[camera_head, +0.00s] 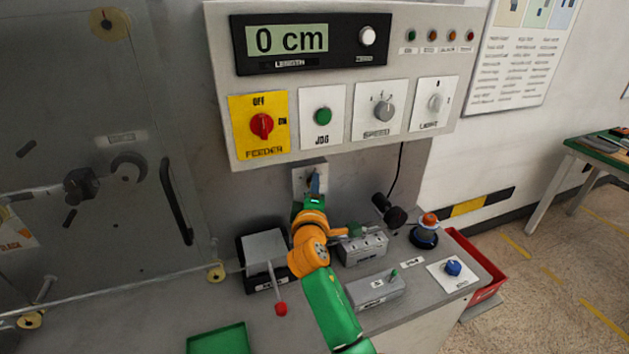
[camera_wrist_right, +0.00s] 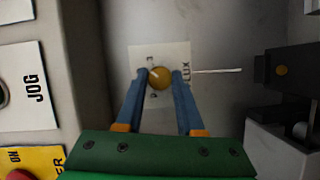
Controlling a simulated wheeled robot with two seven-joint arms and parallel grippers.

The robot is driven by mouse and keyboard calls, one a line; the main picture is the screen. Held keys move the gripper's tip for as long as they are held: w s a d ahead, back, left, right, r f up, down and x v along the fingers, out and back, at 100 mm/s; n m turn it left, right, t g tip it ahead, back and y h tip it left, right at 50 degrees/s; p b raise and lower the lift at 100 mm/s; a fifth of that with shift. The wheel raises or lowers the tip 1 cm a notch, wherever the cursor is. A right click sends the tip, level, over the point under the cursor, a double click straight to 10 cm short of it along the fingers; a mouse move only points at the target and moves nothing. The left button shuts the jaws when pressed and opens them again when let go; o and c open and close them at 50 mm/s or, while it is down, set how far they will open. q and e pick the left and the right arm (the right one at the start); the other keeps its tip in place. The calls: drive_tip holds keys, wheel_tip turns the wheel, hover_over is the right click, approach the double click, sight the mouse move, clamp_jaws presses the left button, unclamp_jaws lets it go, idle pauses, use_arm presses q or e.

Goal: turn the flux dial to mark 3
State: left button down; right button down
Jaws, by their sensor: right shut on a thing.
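The flux dial (camera_wrist_right: 159,78) is a round yellow-orange knob on a white plate (camera_wrist_right: 147,56), partly lettered "LUX" in the right wrist view. My right gripper (camera_wrist_right: 160,76) has its two blue fingers on either side of the knob, shut on it. In the head view the plate (camera_head: 298,178) is on the wall below the control panel, and my right gripper (camera_head: 316,184) covers most of it and hides the knob. The marks around the knob are too small to read, so I cannot tell its setting. My left gripper is not in view.
The control panel (camera_head: 345,160) overhangs above, with feeder, jog, speed and light controls. On the bench below are a grey box with a red-tipped lever (camera_head: 281,308), a black cylinder (camera_head: 388,210), an orange-topped knob (camera_head: 428,221) and a green tray (camera_head: 218,340).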

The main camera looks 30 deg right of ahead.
drive_tip(key=shift+r+m+g+y+p, duration=0.25)
drive_tip(key=shift+m+y+p, duration=0.25)
drive_tip(key=shift+m+p, duration=0.5)
drive_tip(key=shift+r+m+g+y+p, duration=0.2)
drive_tip(key=shift+m+y+p, duration=0.3)
drive_tip(key=shift+m+p, duration=0.5)
drive_tip(key=c, duration=0.8)
unclamp_jaws()
drive_tip(key=shift+o, duration=1.4)
drive_tip(key=shift+w+f, duration=0.1)
drive_tip(key=shift+w, duration=0.05)
drive_tip(key=shift+f, duration=0.15)
drive_tip(key=b+v, duration=0.1)
drive_tip(key=v, duration=0.6)
